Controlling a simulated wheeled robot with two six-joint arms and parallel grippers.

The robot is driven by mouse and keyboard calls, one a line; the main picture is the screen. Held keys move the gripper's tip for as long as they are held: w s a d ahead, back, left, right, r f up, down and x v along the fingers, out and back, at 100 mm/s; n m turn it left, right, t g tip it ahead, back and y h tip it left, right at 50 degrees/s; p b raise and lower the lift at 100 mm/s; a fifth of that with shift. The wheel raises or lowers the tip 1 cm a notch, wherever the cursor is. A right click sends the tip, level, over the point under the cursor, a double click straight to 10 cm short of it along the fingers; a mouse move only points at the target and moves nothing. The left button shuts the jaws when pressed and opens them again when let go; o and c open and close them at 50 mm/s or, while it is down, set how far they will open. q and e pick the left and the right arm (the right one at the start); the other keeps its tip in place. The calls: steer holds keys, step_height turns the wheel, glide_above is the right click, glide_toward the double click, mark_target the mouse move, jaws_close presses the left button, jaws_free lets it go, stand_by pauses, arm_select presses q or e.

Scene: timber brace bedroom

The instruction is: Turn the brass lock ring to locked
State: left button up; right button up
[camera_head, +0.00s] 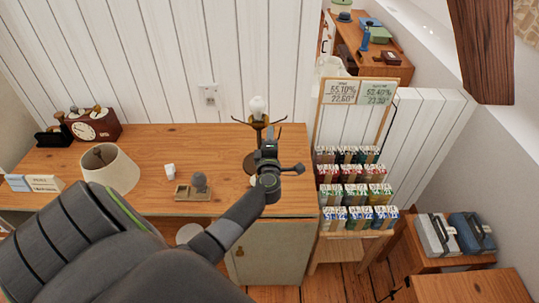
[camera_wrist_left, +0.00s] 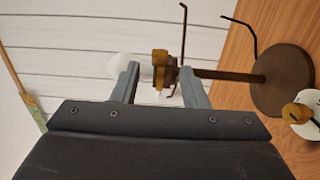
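A lamp stand without a shade stands near the right end of the wooden desk, with a white bulb (camera_head: 258,106) on top and bent dark arms. In the left wrist view its dark round base (camera_wrist_left: 283,80) and stem (camera_wrist_left: 225,74) show at the right. The brass lock ring (camera_wrist_left: 160,58) appears as a brass-coloured fitting below the bulb (camera_wrist_left: 127,67). My left gripper (camera_head: 266,138) is at the lamp's upper part. Its fingers (camera_wrist_left: 159,75) are apart, one on each side of the fitting; contact cannot be told. The ring's lock marking cannot be read. My right gripper is out of view.
A rack of small boxes (camera_head: 355,190) stands close on the right. A clock (camera_head: 92,126) is at the left.

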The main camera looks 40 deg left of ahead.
arm_select(q)
steer(key=v, duration=0.9)
steer(key=shift+b, duration=0.4)
